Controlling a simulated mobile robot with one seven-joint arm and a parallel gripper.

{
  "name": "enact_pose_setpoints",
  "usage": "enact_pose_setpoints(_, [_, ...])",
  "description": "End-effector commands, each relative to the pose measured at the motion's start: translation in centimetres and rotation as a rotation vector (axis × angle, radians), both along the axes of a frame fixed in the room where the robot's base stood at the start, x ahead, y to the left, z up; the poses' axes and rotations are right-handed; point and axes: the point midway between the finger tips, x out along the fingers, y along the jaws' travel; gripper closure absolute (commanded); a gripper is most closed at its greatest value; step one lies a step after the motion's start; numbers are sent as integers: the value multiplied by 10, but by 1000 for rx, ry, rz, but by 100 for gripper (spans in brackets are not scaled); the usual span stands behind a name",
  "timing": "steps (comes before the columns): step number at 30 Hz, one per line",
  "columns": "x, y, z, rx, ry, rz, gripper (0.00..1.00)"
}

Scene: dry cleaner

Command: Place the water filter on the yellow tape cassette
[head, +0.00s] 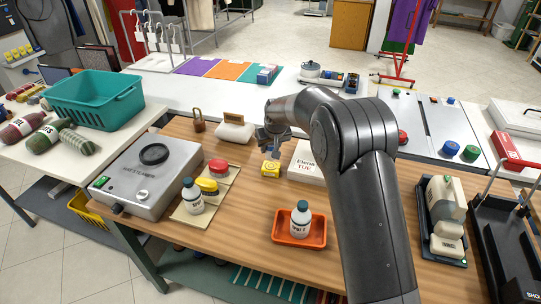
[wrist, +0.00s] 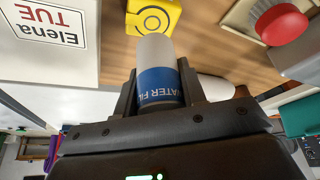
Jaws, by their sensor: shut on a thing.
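The water filter (wrist: 158,85) is a white cylinder with a blue label. It is held between the two fingers of my gripper (wrist: 157,92) in the wrist view, its white end pointing away from the palm. The yellow tape cassette (head: 270,169) lies on the wooden table just below my gripper (head: 272,150) in the head view. In the wrist view the cassette (wrist: 154,17) shows just past the filter's white end. I cannot tell whether the filter touches it. In the head view the filter is mostly hidden by the gripper.
A white box (head: 306,164) labelled "Elena TUE" stands close right of the cassette. Left of it are a board with a red-topped button (head: 218,167), a yellow tin (head: 207,186) and a bottle (head: 192,197). An orange tray (head: 283,238) holding a bottle (head: 301,219) stands in front.

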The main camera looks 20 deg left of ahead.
Motion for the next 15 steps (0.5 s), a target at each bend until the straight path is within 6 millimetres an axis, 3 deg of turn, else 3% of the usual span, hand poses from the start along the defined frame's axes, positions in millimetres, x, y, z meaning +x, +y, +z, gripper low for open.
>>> enact_pose_setpoints(8, [0, 0, -35, 0, 2, -1, 87])
enact_pose_setpoints(15, [0, 0, -38, 1, -1, -1, 87])
